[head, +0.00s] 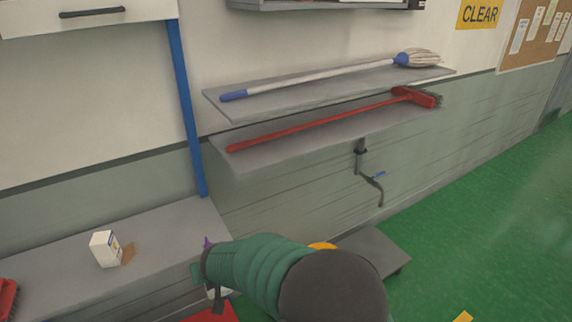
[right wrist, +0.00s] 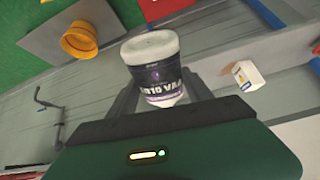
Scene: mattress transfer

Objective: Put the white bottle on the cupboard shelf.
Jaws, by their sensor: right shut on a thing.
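The white bottle (right wrist: 152,52) has a dark purple label and shows in the right wrist view. My right gripper (right wrist: 158,94) is shut on it, with one finger on each side. In the head view my right arm reaches in from the bottom; it hides most of the gripper and bottle. A white cupboard front (head: 40,20) with a dark handle is at the top left of the head view. Its inside does not show, so I cannot tell its shelf. My left gripper is not in view.
A grey bench (head: 185,222) at the left holds a small white carton (head: 104,248). Two wall shelves hold a mop (head: 320,80) and a red broom (head: 320,122). A blue post (head: 186,110) stands by the bench. A grey platform (head: 372,250) with an orange-yellow object (right wrist: 78,40) is on the green floor.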

